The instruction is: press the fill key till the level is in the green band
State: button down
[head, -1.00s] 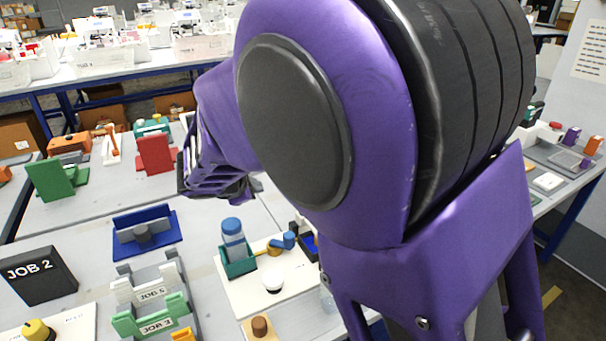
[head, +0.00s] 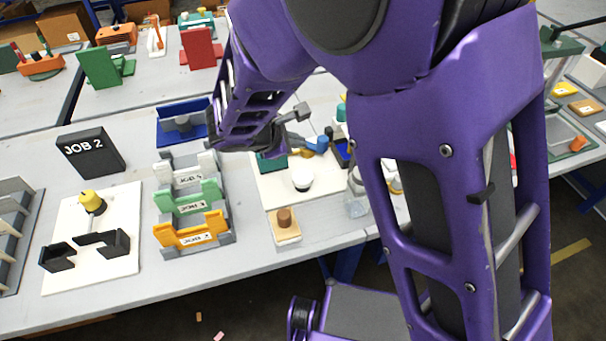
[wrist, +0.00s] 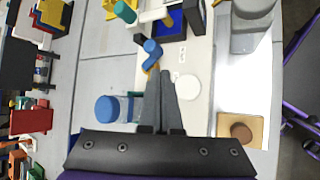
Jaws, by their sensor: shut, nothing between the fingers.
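My gripper (wrist: 164,88) is shut and empty, its two dark fingers together in the wrist view. It hangs over the white board (wrist: 205,60), between a blue-capped bottle (wrist: 107,108) in a teal holder and a white round piece (wrist: 190,102). The round piece also shows in the head view (head: 302,178), with my gripper above and behind it. A brown round knob (head: 285,217) stands on a tan block (head: 285,235) at the front. I cannot tell which piece is the fill key. No level or green band can be made out.
A blue bent fitting (wrist: 152,48) lies near the fingertips, with a blue bin (wrist: 171,27) beyond. A clear jar (head: 357,199) stands at the board's right. Job racks (head: 193,205) and a JOB 2 sign (head: 91,152) are left. My arm hides part of the bench.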

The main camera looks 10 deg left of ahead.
jog(key=b, duration=0.6)
send_near(304, 174)
jog(key=w+f, duration=0.1)
jog(key=w+d+f, duration=0.1)
jog(key=w, duration=0.1)
jog(key=w+d, duration=0.1)
jog(key=w, duration=0.1)
jog(key=shift+f, duration=0.4)
jog(key=shift+f+b, duration=0.15)
jog(key=shift+b, duration=0.2)
dwell(0.6)
jog(key=shift+f+b, duration=0.3)
jog(key=shift+b, duration=0.05)
jog(key=shift+s+f, duration=0.1)
jog(key=shift+f, duration=0.55)
dwell(0.8)
dwell(0.3)
jog(key=shift+r+p, duration=0.5)
jog(key=shift+r, duration=0.65)
jog(key=shift+r+p, duration=1.7)
jog(key=shift+r, duration=0.8)
